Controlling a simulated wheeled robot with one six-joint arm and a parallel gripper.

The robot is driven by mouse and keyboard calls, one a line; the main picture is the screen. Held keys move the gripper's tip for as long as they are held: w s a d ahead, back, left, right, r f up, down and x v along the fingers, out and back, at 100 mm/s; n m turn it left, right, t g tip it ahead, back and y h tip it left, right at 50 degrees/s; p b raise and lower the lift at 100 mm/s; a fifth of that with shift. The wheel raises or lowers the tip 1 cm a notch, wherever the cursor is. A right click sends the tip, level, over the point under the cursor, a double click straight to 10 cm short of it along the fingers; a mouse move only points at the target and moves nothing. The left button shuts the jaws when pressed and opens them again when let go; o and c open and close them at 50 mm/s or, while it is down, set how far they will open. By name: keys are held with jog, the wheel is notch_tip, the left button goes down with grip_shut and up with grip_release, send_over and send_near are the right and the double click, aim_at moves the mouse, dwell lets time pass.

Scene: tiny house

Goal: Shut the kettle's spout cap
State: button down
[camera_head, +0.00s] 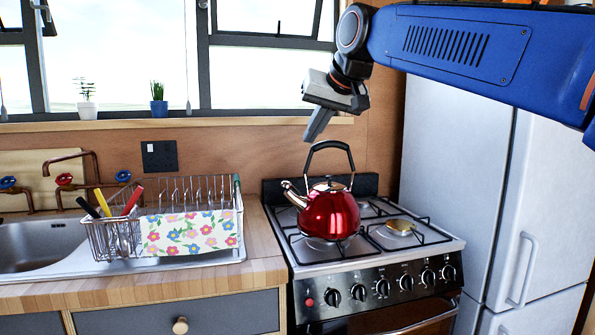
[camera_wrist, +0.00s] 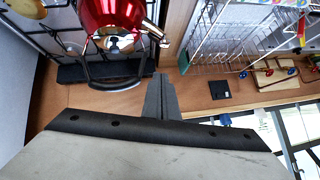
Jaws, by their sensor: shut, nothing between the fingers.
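The red kettle (camera_head: 330,215) stands upright on the left part of the stove, its black handle (camera_head: 330,146) arched over the lid. Its metal spout (camera_head: 294,195) points left, with the cap at its tip too small to tell open or shut. My gripper (camera_head: 313,136) is shut and empty, pointing down above the spout, just left of the handle's top. In the wrist view the kettle (camera_wrist: 112,18) and spout (camera_wrist: 152,30) are at the top edge. The shut fingers (camera_wrist: 160,85) are apart from the spout there, beside the handle (camera_wrist: 112,84).
A dish rack (camera_head: 165,220) with a flowered cloth stands left on the wooden counter (camera_head: 262,262). A brass-coloured object (camera_head: 400,227) sits on the right burner. The white fridge (camera_head: 470,150) stands right of the stove. The wall and window are behind.

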jog(key=s+f+x, duration=0.2)
jog(key=x, duration=1.1)
